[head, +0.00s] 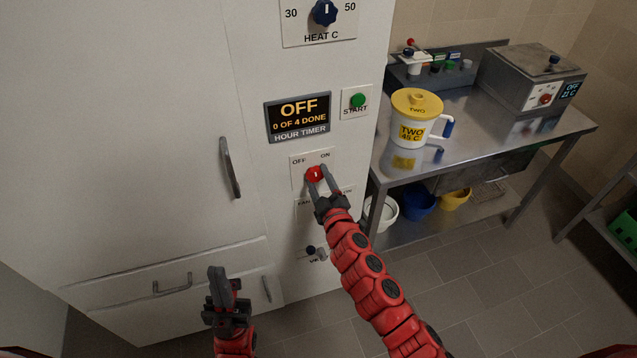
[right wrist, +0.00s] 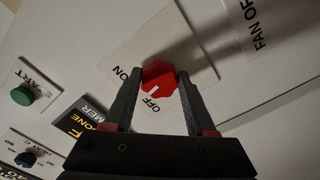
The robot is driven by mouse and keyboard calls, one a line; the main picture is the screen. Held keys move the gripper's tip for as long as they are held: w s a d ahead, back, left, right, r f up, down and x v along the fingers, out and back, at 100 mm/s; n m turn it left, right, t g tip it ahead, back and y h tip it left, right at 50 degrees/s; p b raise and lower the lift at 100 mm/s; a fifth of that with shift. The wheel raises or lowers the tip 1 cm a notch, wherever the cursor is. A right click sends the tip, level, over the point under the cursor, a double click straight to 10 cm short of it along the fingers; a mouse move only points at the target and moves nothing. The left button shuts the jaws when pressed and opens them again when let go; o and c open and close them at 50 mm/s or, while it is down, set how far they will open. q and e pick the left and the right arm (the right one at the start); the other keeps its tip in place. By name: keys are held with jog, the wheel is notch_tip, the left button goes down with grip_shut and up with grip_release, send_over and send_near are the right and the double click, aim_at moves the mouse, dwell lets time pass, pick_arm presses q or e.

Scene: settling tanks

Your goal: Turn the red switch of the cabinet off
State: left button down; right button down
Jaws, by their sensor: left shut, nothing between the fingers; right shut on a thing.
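The red switch (head: 315,174) is a round knob on the white cabinet (head: 150,110), below the OFF and ON labels. My right gripper (head: 317,180) is shut on the red switch, one finger on each side. In the right wrist view the red switch (right wrist: 158,75) sits between the fingertips of my right gripper (right wrist: 157,88). Its white mark shows on the side toward the OFF label. My left gripper (head: 217,278) is shut and empty, low in front of the cabinet drawers, apart from the switch.
The timer display (head: 298,117) above the switch reads OFF, 0 of 4 done. A green START button (head: 358,100) and blue heat knob (head: 324,12) are higher up. A steel table (head: 470,140) with a yellow-lidded jug (head: 411,120) stands at the right.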

jog(key=n+b, duration=0.1)
jog(key=n, duration=0.4)
dwell(0.6)
jog(key=shift+c, duration=1.1)
grip_release()
jog(key=b+v, duration=0.2)
jog(key=v, duration=1.5)
jog(key=shift+s+b, duration=0.15)
jog(key=shift+b, duration=0.15)
jog(key=shift+d+r, duration=0.1)
